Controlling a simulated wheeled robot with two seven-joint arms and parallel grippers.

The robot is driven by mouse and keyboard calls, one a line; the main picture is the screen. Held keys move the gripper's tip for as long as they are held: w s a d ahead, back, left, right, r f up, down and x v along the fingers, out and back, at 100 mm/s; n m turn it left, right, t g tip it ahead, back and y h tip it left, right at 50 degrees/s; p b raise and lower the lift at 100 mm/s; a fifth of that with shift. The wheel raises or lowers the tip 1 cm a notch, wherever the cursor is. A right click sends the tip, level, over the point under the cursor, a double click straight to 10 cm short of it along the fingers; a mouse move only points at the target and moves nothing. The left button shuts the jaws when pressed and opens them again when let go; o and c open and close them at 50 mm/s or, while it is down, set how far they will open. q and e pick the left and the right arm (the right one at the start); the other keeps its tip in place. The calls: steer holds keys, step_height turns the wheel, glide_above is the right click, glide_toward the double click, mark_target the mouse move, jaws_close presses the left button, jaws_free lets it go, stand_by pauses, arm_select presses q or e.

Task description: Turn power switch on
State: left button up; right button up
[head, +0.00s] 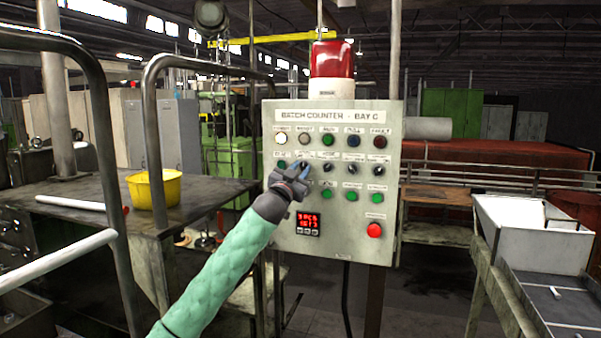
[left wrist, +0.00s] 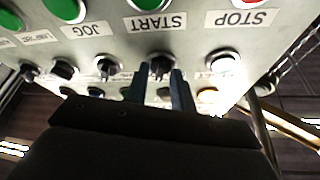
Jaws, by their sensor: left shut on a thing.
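The grey control box (head: 338,220) headed "BATCH COUNTER - BAY C" stands upright ahead of me. Its second row holds small black selector knobs. My left gripper (head: 297,170) reaches the left part of this row, shut on the second knob from the left. In the left wrist view, upside down, my left gripper's fingers (left wrist: 162,90) lie on either side of this black knob (left wrist: 160,66), beside the START button. The knob labels are too small to read, so I cannot tell which is the power switch. The far-left top lamp (head: 281,138) glows white. My right gripper is not in view.
A red emergency-type button (head: 374,230) and a lit red display (head: 308,223) sit low on the box. Green buttons (head: 351,196) lie below the knobs. A red beacon (head: 332,60) tops the box. A yellow bucket (head: 166,190) stands on a bench at left.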

arm_select(q)
steer(key=shift+m+g+h, duration=0.5)
steer(key=shift+m+g, duration=0.1)
steer(key=shift+m, duration=0.8)
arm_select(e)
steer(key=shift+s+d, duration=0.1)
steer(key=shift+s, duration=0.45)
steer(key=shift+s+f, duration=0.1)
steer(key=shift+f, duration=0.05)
arm_select(q)
steer(key=o, duration=0.8)
steer(key=shift+o, duration=0.9)
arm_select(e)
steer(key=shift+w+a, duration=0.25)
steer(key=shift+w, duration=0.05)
arm_select(q)
steer(key=shift+s+a+f, duration=0.3)
steer(key=shift+s, duration=0.1)
steer(key=b+v, duration=0.3)
steer(key=v, duration=0.3)
steer(key=shift+s+a+b, duration=0.2)
steer(key=shift+s+b, duration=0.1)
steer(key=shift+b, duration=0.1)
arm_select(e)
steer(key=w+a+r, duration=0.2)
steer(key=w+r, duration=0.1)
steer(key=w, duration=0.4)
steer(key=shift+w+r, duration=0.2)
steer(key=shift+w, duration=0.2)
